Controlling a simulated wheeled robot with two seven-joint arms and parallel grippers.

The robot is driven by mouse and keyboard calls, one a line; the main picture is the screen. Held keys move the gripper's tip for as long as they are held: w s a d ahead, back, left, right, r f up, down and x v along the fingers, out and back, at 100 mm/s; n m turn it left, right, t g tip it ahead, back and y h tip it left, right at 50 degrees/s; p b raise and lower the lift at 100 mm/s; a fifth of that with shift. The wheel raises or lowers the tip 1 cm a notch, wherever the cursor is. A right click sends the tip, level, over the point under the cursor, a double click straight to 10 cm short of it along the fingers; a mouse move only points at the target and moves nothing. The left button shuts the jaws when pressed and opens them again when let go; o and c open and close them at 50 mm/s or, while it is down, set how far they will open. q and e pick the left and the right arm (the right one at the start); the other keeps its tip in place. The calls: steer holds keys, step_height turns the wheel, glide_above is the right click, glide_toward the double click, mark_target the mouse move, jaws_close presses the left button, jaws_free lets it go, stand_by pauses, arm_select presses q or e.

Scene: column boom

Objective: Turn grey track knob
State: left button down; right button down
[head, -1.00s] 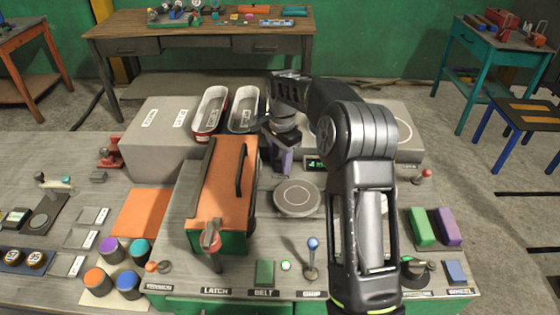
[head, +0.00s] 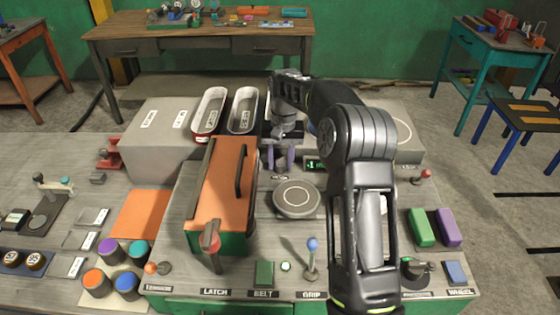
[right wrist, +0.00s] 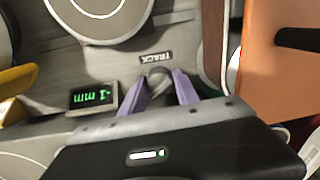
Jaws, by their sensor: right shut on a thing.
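The grey track knob (right wrist: 158,77) shows in the right wrist view between the two purple fingers of my right gripper (right wrist: 160,88), beside the TRACK label (right wrist: 156,57). The fingers are shut on it. In the head view my right gripper (head: 281,158) points down at the panel behind the round grey disc, and the knob is mostly hidden there. A small green-lit display (head: 313,164) stands just right of the gripper. In the right wrist view the display (right wrist: 92,97) reads about 1 mm, its sign unclear. My left gripper is not in view.
An orange-topped box (head: 222,180) with a black handle stands left of the gripper. A round grey disc (head: 297,198) lies in front, and two oval trays (head: 243,112) stand behind. A blue-tipped lever (head: 312,244) rises near the front edge.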

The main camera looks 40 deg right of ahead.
mark_target(282, 159)
steer(key=shift+n, duration=0.6)
steer(key=shift+d, duration=0.1)
steer(key=c, duration=1.2)
jaws_free()
steer(key=shift+c, duration=0.2)
steer(key=shift+r, duration=0.1)
steer(key=r, duration=0.7)
steer(key=shift+s+d+r, duration=0.1)
steer(key=shift+d+r, duration=0.1)
steer(key=shift+r, duration=0.15)
steer(key=shift+f, duration=0.1)
